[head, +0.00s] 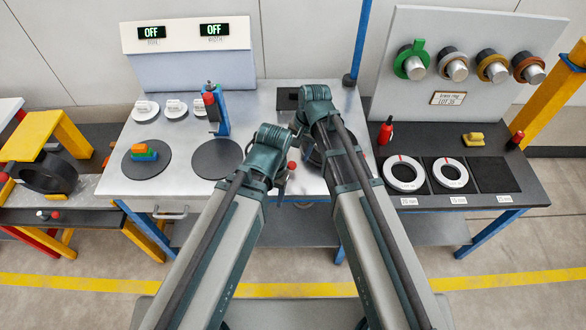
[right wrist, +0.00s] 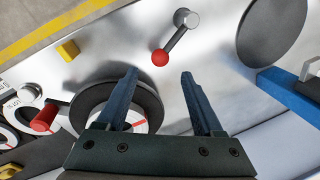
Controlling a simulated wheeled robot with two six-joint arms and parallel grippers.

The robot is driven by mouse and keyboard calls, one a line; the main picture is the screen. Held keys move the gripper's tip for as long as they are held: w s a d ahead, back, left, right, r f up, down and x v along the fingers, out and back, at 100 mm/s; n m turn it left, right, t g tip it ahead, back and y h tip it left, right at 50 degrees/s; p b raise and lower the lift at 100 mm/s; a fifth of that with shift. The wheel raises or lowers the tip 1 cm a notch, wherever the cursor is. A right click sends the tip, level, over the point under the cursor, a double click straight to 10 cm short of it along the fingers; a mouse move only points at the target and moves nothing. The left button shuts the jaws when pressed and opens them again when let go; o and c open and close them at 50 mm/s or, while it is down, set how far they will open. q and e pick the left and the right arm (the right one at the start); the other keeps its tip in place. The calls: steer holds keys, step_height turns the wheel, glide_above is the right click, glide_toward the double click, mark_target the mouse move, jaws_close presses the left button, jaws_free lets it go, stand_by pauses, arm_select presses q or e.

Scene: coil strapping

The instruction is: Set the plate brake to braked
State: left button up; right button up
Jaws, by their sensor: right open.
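The plate brake is likely the short lever with a red ball knob (right wrist: 160,58) and a silver pivot (right wrist: 186,18) on the metal bench top. Its red knob also shows in the head view (head: 292,166), between my two arms. In the right wrist view my right gripper (right wrist: 159,74) is open and empty, with the knob ahead of and between its fingertips, apart from both. In the head view the right fingers are largely hidden by the wrist. My left wrist (head: 270,142) is beside the lever; its fingers cannot be made out. No brake label is readable.
A dark disc with a pale ring (right wrist: 112,105) is close beside the right fingers. A red handle (right wrist: 44,118) and yellow block (right wrist: 67,50) are nearby. A bare round plate (head: 216,159) and blue post (head: 222,117) stand left; ring trays (head: 448,174) lie right.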

mark_target(293, 163)
steer(key=f+b, duration=0.2)
steer(key=a+f+b, duration=0.1)
steer(key=f+b, duration=0.3)
steer(key=f, duration=0.1)
steer(key=shift+w+a+f, duration=0.1)
steer(key=shift+w+a, duration=0.05)
steer(key=shift+w, duration=0.15)
jaws_close()
stand_by(1.1)
